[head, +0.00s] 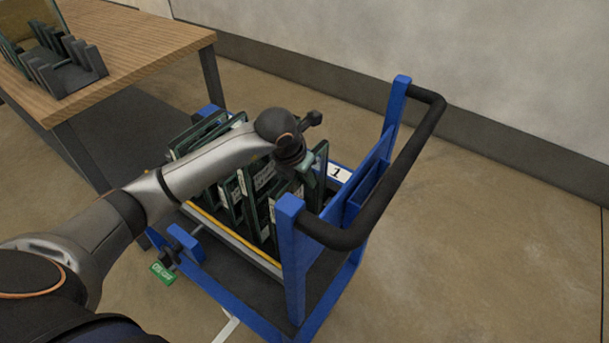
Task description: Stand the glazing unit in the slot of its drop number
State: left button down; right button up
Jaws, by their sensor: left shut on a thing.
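A blue trolley (290,240) holds several glazing units with dark green edges and white labels, standing on edge side by side. My left arm reaches in from the left over them. My left gripper (304,178) is shut on the top of a glazing unit (319,171) at the right end of the row, close to the white number card "1" (339,174). My arm hides part of the row, and I cannot tell whether the held unit's lower edge rests in a slot. My right gripper is not in view.
The trolley has a black push handle (415,155) at its right end and a green tag (162,272) at its near left side. A wooden table (140,45) with a black slotted rack (68,78) stands at the upper left. Floor to the right is clear.

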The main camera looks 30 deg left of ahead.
pick_arm(q)
jog(key=shift+w+r, duration=0.1)
jog(key=shift+w, duration=0.05)
jog(key=c, duration=0.7)
grip_release()
jog(key=shift+o, duration=0.3)
jog(key=shift+s+f, duration=0.25)
jog(key=shift+f, duration=0.05)
jog(key=p+v, duration=0.1)
jog(key=v, duration=1.1)
jog(key=shift+r, duration=0.45)
